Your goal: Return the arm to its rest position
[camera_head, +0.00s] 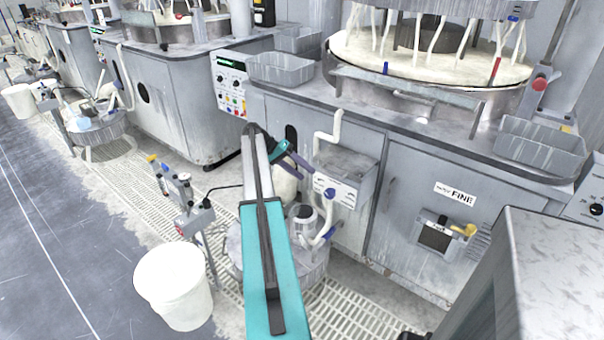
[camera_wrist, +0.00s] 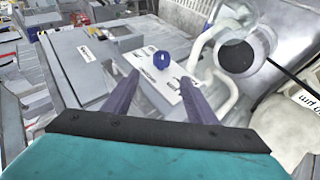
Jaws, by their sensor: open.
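My gripper (camera_head: 303,163) is at the far end of my outstretched teal arm in the head view, in front of the grey machine cabinet. In the wrist view its two purple fingers (camera_wrist: 159,77) are spread apart with nothing between them. A white-fronted control box with a blue knob (camera_head: 330,194) is on the cabinet front just right of the gripper. The knob (camera_wrist: 161,60) shows beyond the fingertips in the wrist view, and the gripper looks apart from it. My arm hides part of the cabinet and floor.
A polishing platen (camera_head: 430,62) is above the cabinet, with grey trays (camera_head: 281,69) at its edge. A white bucket (camera_head: 175,285) stands on the floor at left. A drum with white hoses (camera_head: 310,262) is beside my arm. Open floor (camera_head: 60,240) lies at left.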

